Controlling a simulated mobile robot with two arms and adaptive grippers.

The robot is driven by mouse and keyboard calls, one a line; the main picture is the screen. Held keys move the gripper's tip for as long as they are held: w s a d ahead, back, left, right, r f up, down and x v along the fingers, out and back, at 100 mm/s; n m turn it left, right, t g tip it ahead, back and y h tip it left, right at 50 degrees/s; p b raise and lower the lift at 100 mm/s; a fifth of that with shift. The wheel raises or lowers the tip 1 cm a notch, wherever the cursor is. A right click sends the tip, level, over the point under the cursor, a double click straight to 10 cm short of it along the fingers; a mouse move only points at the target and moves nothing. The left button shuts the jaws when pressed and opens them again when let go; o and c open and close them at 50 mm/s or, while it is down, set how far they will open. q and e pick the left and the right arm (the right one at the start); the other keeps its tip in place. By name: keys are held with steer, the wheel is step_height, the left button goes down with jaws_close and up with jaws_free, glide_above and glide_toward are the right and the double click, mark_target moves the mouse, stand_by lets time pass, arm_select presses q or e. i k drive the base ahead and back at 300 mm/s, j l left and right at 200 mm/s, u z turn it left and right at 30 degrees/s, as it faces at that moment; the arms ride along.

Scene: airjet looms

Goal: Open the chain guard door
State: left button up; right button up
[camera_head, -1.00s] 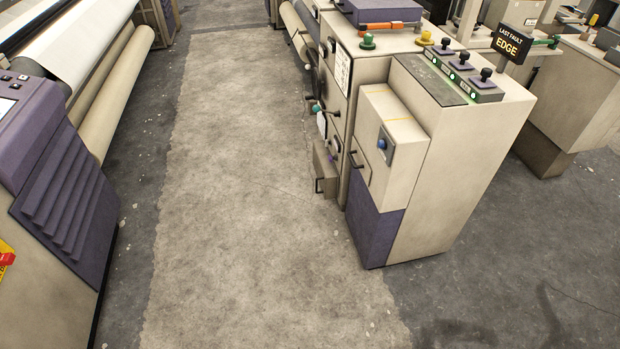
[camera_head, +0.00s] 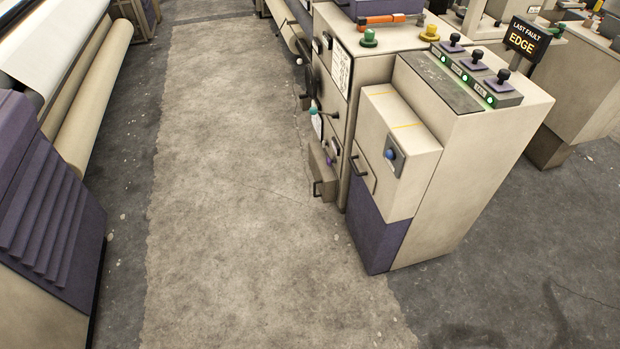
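A beige loom end cabinet (camera_head: 470,160) with a dark purple lower panel (camera_head: 374,226) stands right of the aisle. A raised beige cover (camera_head: 400,130) on its aisle side has a dark bar handle (camera_head: 357,164) and a grey plate with a blue knob (camera_head: 390,154). This cover may be the chain guard door, but I cannot tell for sure. It looks closed. Several smaller handles show farther along the machine's side, one on a low beige box (camera_head: 322,180). Neither of my grippers is in view.
A concrete aisle (camera_head: 240,220) runs clear up the middle. Another loom with a purple louvred panel (camera_head: 50,210) and a cloth roll (camera_head: 95,95) borders it on the left. A "LAST FAULT EDGE" sign (camera_head: 525,40) and several black-knobbed switches (camera_head: 474,66) are on top at right.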

mark_target(324, 178)
steer(key=i+j+z, duration=0.75)
